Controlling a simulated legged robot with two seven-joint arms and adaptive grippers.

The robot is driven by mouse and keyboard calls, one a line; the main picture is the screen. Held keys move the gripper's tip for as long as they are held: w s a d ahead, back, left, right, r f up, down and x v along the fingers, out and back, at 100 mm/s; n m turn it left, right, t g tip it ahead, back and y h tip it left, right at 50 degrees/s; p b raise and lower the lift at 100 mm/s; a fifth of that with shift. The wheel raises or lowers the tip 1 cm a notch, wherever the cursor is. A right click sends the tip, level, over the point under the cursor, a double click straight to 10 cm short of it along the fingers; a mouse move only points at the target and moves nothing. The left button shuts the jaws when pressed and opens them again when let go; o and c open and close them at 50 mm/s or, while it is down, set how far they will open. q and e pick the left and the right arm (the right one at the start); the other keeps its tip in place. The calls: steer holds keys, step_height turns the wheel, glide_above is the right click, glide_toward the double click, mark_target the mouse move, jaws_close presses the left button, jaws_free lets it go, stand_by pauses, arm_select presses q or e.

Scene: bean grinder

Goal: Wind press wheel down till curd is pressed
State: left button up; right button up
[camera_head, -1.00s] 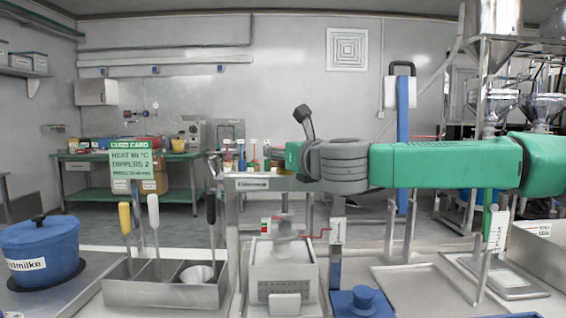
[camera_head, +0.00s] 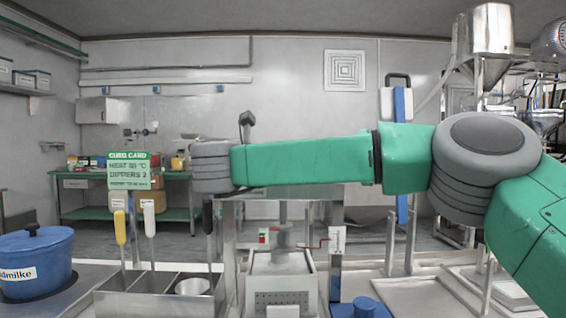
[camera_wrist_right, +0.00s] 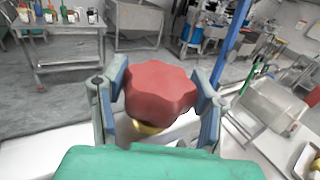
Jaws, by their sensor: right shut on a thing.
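The press wheel is a red, lobed knob (camera_wrist_right: 160,88) in the right wrist view. My right gripper (camera_wrist_right: 160,100) is shut on it, with one finger at each side of its rim. A brass-coloured part (camera_wrist_right: 147,127) shows just under the knob. In the head view the press (camera_head: 282,268) stands at the centre, with a pale perforated box low between metal posts and a grey shaft (camera_head: 283,235) above it. My right arm crosses in front and hides the top of the press and the wheel there. I cannot see the curd. My left gripper is not in view.
A steel rack (camera_head: 160,297) with ladles stands left of the press, and a blue pot (camera_head: 36,262) stands further left. A green-headed card (camera_head: 129,170) stands behind the rack. A blue knobbed lid (camera_head: 364,308) sits right of the press, beside empty shallow trays (camera_head: 405,290).

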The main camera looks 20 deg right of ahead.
steer(key=m+g+h, duration=0.1)
steer(key=m+g+h+p, duration=0.1)
steer(key=shift+a+g, duration=0.2)
steer(key=shift+g, duration=0.1)
steer(key=m+g+h+p, duration=0.1)
steer(key=m+g+p, duration=0.1)
steer(key=g+p, duration=0.1)
steer(key=shift+d+r+m+g+h+p, duration=0.1)
steer(key=shift+m+g+h+p, duration=0.25)
steer(key=shift+p, duration=0.2)
steer(key=m+g+h+p, duration=0.1)
steer(key=m+g+p, duration=0.1)
steer(key=p, duration=0.3)
steer(key=shift+g+p, duration=0.4)
steer(key=shift+g, duration=0.15)
steer(key=o, duration=1.2)
steer(key=shift+c, duration=0.2)
steer(key=shift+w+a, duration=0.2)
steer(key=shift+a, duration=0.05)
